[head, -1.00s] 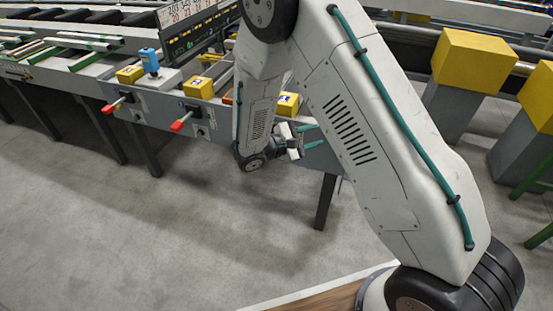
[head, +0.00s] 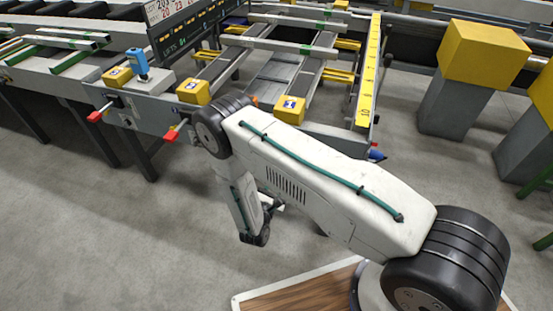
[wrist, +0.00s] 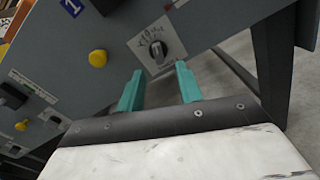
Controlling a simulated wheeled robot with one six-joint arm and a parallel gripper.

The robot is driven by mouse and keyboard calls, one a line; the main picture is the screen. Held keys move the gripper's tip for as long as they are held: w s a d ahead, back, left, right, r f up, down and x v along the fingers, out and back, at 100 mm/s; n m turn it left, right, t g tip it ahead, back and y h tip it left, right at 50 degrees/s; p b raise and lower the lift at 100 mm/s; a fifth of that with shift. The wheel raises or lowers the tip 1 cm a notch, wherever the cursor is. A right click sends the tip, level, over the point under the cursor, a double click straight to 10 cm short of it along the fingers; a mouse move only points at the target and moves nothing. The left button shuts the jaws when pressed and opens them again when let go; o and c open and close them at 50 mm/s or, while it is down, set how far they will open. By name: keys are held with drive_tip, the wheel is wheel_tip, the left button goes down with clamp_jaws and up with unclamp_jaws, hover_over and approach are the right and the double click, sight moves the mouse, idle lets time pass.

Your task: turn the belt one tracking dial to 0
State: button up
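The tracking dial (wrist: 157,49) shows in the wrist view as a small knob on a white scale plate (wrist: 148,36), on the grey front panel. My gripper (wrist: 158,80) is open, its two teal fingers apart and empty. The dial lies just beyond and between the fingertips, and I see no contact. The scale marks and the exact pointer setting are too small to read. In the head view my arm hides my fingers and the dial.
A yellow button (wrist: 98,58) sits left of the dial, near a blue number label (wrist: 72,7). In the head view, red-tipped levers (head: 97,115) and yellow blocks (head: 289,109) line the table front. Grey floor is open before it.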

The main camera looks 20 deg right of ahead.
drive_tip(key=x, duration=0.8)
drive_tip(key=shift+w+a+f, duration=0.2)
drive_tip(key=shift+w, duration=0.1)
clamp_jaws()
